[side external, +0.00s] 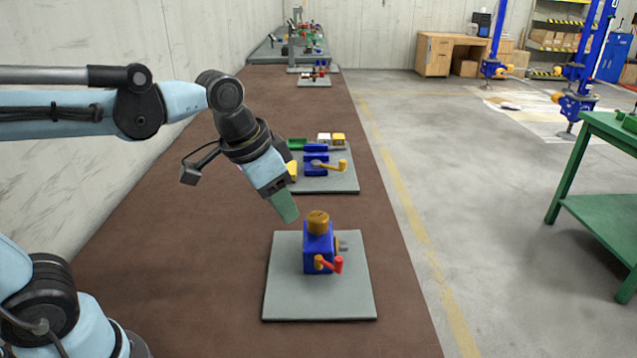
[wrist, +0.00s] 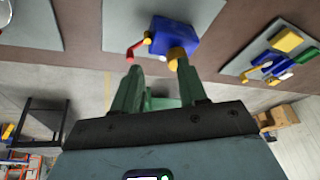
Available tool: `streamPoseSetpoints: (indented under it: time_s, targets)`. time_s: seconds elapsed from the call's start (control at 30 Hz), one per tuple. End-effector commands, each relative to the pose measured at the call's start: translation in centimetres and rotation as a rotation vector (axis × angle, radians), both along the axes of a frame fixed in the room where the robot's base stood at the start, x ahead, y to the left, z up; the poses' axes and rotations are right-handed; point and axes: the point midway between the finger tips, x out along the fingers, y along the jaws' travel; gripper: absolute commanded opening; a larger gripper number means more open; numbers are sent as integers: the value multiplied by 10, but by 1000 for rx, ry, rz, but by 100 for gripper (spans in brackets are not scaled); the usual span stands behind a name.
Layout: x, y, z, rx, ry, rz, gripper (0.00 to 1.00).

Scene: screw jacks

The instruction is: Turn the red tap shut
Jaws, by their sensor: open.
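A blue block-shaped jack (side external: 319,251) stands upright on a grey plate (side external: 350,295), with an orange-brown knob (side external: 318,222) on top. A small crank with a red handle (side external: 338,264) sticks out low on its near side; I see no separate tap. In the wrist view the red handle (wrist: 136,50) and blue body (wrist: 174,36) lie beyond the fingertips. My gripper (side external: 284,205) has green fingers, is open and empty, and hangs above and left of the jack, apart from it. In the wrist view my gripper (wrist: 158,68) shows two separated fingers, the right one overlapping the knob's edge.
Another blue jack with a yellow handle (side external: 334,167) stands on a second plate farther back, with small green, white and yellow blocks. More plates stand along the brown bench (side external: 190,260). A wall bounds the left. A green table (side external: 600,140) stands right, across open floor.

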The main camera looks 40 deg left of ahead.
Motion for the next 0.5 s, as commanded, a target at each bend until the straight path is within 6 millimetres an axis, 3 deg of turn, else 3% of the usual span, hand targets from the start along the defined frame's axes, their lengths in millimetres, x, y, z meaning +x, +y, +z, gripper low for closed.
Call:
streamPoseSetpoints:
  time_s: [0.23,0.5]
  targets:
    - [36,-41,18,69,198,-228,42]
    - [56,-72,20,114,341,-392,42]
